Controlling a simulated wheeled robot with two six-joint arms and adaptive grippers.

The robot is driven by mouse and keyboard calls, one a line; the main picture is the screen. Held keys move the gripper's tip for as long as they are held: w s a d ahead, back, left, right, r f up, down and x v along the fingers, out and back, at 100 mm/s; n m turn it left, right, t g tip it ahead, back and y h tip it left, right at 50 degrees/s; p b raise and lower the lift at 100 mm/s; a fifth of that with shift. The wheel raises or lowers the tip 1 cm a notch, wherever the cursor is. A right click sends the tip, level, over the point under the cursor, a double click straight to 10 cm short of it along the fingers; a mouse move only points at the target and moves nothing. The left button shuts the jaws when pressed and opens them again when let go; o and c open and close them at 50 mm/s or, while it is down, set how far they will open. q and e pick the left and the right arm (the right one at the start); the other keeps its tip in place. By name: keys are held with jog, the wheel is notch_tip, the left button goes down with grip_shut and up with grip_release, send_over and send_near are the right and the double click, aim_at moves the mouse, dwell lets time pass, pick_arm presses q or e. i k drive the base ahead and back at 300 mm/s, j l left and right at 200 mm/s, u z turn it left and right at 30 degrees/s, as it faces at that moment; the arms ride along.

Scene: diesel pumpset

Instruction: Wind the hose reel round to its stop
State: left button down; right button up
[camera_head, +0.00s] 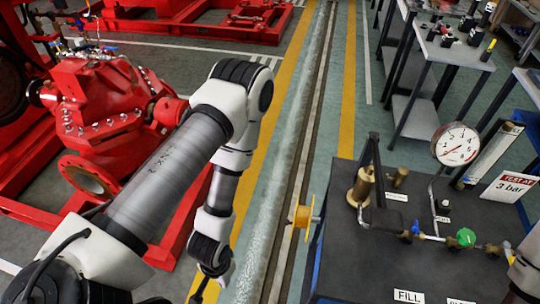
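A small yellow round part (301,216) with a spindle sticks out from the left side of the dark test bench (372,268). It looks like the hose reel, but its crank and any hose on it are too small to make out. My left arm reaches in from the left and bends down in the middle of the view. Its gripper (201,291) is at the bottom edge, to the left of and below the yellow part and apart from it. Its fingers are partly cut off and their opening is unclear. Of my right arm only a white link shows at the right edge; its gripper is out of view.
The bench top carries a pressure gauge (456,145), a brass pump (361,187), a green-handled valve (466,238) and a "3 bar" sign (508,186). A red pumpset (105,110) stands at the left. A floor channel with yellow lines runs between pumpset and bench.

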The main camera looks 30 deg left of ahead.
aim_at(302, 217)
jog(key=j, duration=0.95)
jog(key=j+z, duration=0.15)
jog(key=z, duration=0.25)
jog(key=k+j+z, duration=0.1)
jog(key=z, duration=0.3)
jog(key=k+j+z, duration=0.1)
jog(key=z, duration=0.25)
